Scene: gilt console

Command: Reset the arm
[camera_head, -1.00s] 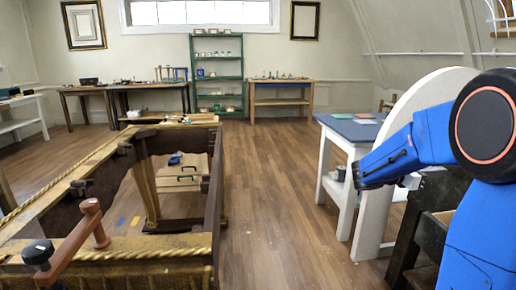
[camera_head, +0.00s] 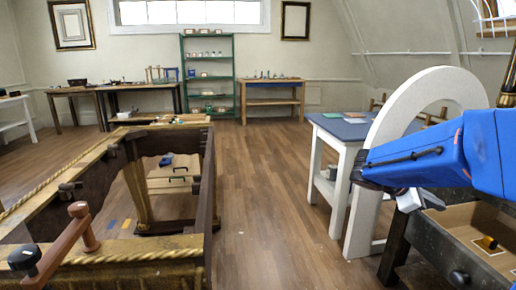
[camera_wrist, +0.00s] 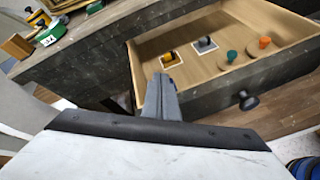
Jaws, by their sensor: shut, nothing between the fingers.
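My blue arm comes in from the right in the head view and ends in my gripper (camera_head: 409,201), which hangs in front of the white ring-shaped panel. In the wrist view my gripper (camera_wrist: 161,98) shows as grey fingers close together with nothing between them. Beyond the fingers is an open wooden drawer (camera_wrist: 150,48) with a dark front and a round black knob (camera_wrist: 248,101). My gripper is apart from the drawer.
The drawer holds a few small orange, yellow and green-blue pieces. A blue-topped table (camera_head: 345,128) stands behind the white panel (camera_head: 362,222). The middle floor is clear.

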